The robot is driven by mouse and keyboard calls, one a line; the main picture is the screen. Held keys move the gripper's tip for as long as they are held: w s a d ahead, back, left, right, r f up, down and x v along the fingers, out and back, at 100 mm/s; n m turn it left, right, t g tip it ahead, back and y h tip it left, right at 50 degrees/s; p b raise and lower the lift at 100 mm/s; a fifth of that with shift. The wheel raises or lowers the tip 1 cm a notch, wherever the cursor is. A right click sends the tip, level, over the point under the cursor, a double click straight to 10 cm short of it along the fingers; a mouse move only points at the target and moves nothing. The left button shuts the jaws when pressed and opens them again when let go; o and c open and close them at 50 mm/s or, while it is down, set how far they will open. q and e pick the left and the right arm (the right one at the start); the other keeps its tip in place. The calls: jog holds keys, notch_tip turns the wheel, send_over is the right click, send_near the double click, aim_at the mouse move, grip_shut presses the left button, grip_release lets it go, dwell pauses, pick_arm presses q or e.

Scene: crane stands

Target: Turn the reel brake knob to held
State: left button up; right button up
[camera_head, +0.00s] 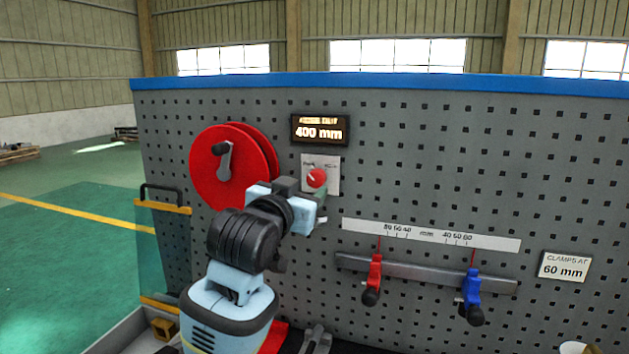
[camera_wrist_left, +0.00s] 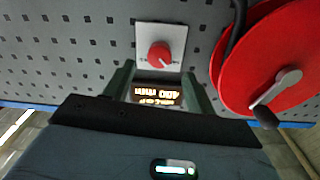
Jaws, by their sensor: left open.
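The red brake knob (camera_head: 317,178) sits on a white plate (camera_head: 334,174) on the pegboard, right of the red reel (camera_head: 207,174). A light mark on the knob points up and left; the plate's small labels are not legible. The knob (camera_wrist_left: 160,54) and reel (camera_wrist_left: 272,62) also show in the left wrist view, which is upside down. My left gripper (camera_head: 318,208) is in front of the board, just below the knob. In the wrist view its fingers (camera_wrist_left: 160,84) are apart and empty, with the knob beyond their tips. I see no contact. My right gripper is not in view.
A lit display (camera_head: 319,130) reading 400 mm hangs above the knob. The reel's crank (camera_head: 223,160) sticks out nearby. A rail (camera_head: 426,272) with a red clamp (camera_head: 373,280) and a blue clamp (camera_head: 472,296) is lower right. A sign (camera_head: 565,267) reads 60 mm.

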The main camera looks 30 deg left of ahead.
aim_at(314, 181)
pick_arm(q)
jog(key=shift+x, duration=3.45)
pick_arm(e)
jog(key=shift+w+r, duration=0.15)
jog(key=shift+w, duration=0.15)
pick_arm(q)
jog(key=shift+d, duration=0.1)
jog(key=shift+c, duration=0.5)
jog(key=c, duration=0.9)
